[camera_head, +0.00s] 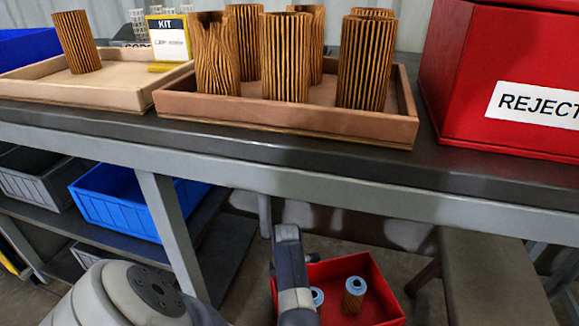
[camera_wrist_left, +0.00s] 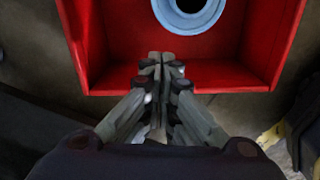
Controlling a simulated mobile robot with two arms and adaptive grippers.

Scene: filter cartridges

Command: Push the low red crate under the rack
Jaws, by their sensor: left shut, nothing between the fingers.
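The low red crate (camera_head: 382,300) sits on the floor at the bottom centre of the head view, partly hidden by my left arm. It holds two filter cartridges with pale blue ends (camera_head: 354,293). The grey rack (camera_head: 330,188), a bench-like frame, stands beyond and above it. My left gripper (camera_wrist_left: 163,60) is shut and empty. In the wrist view its fingertips overlap the near wall of the crate (camera_wrist_left: 230,78); whether they touch it I cannot tell. In the head view my arm hides the fingertips. My right gripper is not in view.
A rack leg (camera_head: 170,230) and a lower shelf with a blue bin (camera_head: 120,205) stand left of the crate. A brown stool (camera_head: 490,275) stands to its right. Trays of brown filters (camera_head: 285,124) and a red reject box (camera_head: 500,60) are on top.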

